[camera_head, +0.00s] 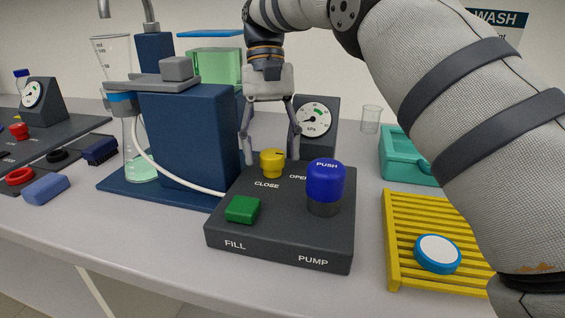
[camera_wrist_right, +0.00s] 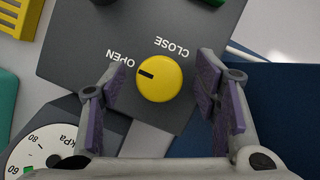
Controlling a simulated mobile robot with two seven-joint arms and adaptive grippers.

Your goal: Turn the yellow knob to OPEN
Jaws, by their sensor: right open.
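The yellow knob (camera_head: 272,163) stands on the dark control box (camera_head: 280,222), between the CLOSE and OPEN labels. In the right wrist view the knob (camera_wrist_right: 165,84) has a black mark on its top that points towards the word OPEN. My right gripper (camera_head: 270,157) is open and points down over the knob, with one finger on each side. The wrist view shows a gap between each purple pad and the knob, and nothing is held. My left gripper is not in view.
A blue PUSH button (camera_head: 325,182) and a green FILL button (camera_head: 242,209) stand on the same box. A gauge (camera_head: 317,122) is behind it. The blue stand (camera_head: 185,140) with a white tube is at left. A yellow rack (camera_head: 410,262) and teal tray (camera_head: 398,165) are at right.

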